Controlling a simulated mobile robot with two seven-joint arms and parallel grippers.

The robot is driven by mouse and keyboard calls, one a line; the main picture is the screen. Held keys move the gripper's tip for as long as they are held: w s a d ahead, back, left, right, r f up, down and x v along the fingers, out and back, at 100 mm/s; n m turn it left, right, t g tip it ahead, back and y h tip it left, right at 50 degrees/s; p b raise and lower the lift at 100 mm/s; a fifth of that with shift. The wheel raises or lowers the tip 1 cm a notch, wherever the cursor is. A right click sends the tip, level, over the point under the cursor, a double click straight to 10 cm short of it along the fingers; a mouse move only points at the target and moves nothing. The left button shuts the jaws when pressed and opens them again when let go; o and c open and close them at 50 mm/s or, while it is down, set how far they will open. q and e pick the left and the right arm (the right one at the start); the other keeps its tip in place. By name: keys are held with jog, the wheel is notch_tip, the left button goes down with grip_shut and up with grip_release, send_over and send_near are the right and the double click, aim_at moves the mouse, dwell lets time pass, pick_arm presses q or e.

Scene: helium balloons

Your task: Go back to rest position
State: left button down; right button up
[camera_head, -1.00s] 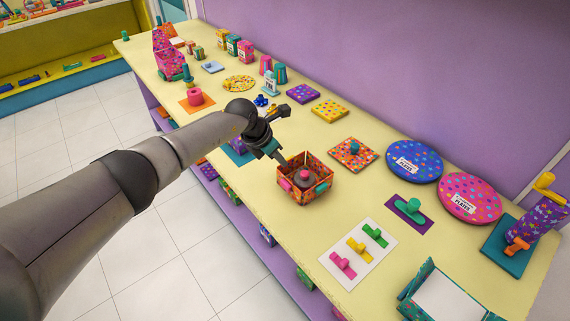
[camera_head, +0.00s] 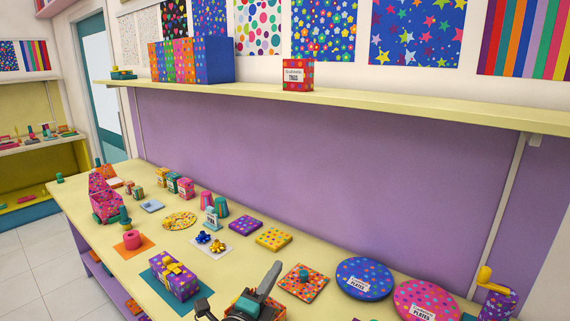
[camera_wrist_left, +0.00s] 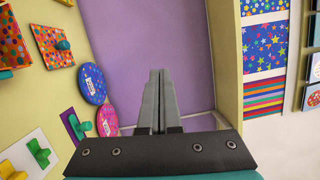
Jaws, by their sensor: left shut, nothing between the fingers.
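My left gripper (camera_head: 268,279) shows at the bottom of the head view, above the front part of the table and in front of an orange patterned box (camera_head: 248,304) that it partly hides. In the left wrist view its two grey fingers (camera_wrist_left: 158,100) lie side by side, shut and empty. They point toward the purple back panel, apart from everything. My right gripper is in neither view.
The yellow table (camera_head: 215,265) holds a purple gift box (camera_head: 175,280), an orange patterned square (camera_head: 301,282), and blue (camera_head: 365,278) and pink (camera_head: 427,300) round plates. A shelf (camera_head: 350,105) with boxes runs above. The air before the purple panel (camera_head: 320,160) is free.

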pick_arm(q)
jog(key=s+a+f+n+g+y, duration=0.6)
jog(key=s+a+f+n+y, duration=0.35)
jog(key=s+a+n, duration=0.55)
jog(key=s+d+f+n+g+h, duration=0.1)
jog(key=s+f+n+g, duration=0.2)
jog(key=s, duration=0.6)
jog(key=s+f+n+g+h, duration=0.15)
jog(key=s+n+g, duration=0.3)
jog(key=s, duration=0.45)
notch_tip(320, 180, down, 32)
jog(key=s+g+b, duration=0.1)
jog(key=g+b, duration=0.1)
jog(key=b, duration=0.9)
jog(key=s+f+b, duration=0.3)
jog(key=s+f, duration=0.2)
jog(key=f, duration=0.3)
jog(key=s+a+f+b, duration=0.1)
jog(key=s+f+b, duration=0.3)
jog(key=f, duration=0.5)
jog(key=s+a+f+m+b, duration=0.1)
jog(key=s+f+b, duration=0.2)
jog(key=s+f, duration=0.4)
jog(key=shift+a+f+g, duration=0.2)
jog(key=shift+f+g, duration=0.25)
jog(key=shift+f, duration=0.3)
